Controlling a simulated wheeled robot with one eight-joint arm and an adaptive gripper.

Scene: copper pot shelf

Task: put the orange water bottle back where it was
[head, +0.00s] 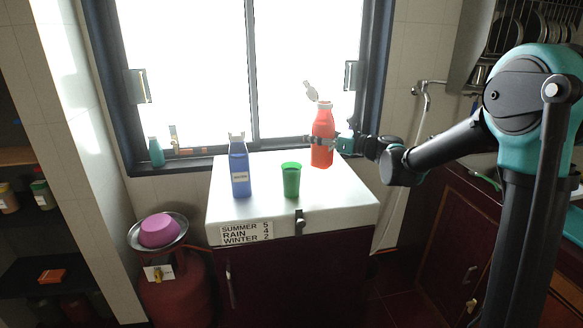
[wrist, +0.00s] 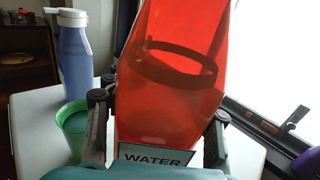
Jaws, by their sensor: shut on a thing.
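The orange-red water bottle (head: 322,143) is at the back right of the white-topped cabinet (head: 347,205), its cap flipped open. My gripper (head: 327,141) is shut around its middle, coming from the right. In the wrist view the bottle (wrist: 172,75) fills the middle, upright or nearly so, with a "WATER" label low between the fingers (wrist: 158,128). Its base looks at or just above the white top; I cannot tell if it touches.
A blue bottle (head: 239,168) and a green cup (head: 291,180) stand on the same top, left of the orange bottle. The window (head: 250,75) is right behind. The front right of the top is clear. A red gas cylinder (head: 180,285) with a pan stands at left.

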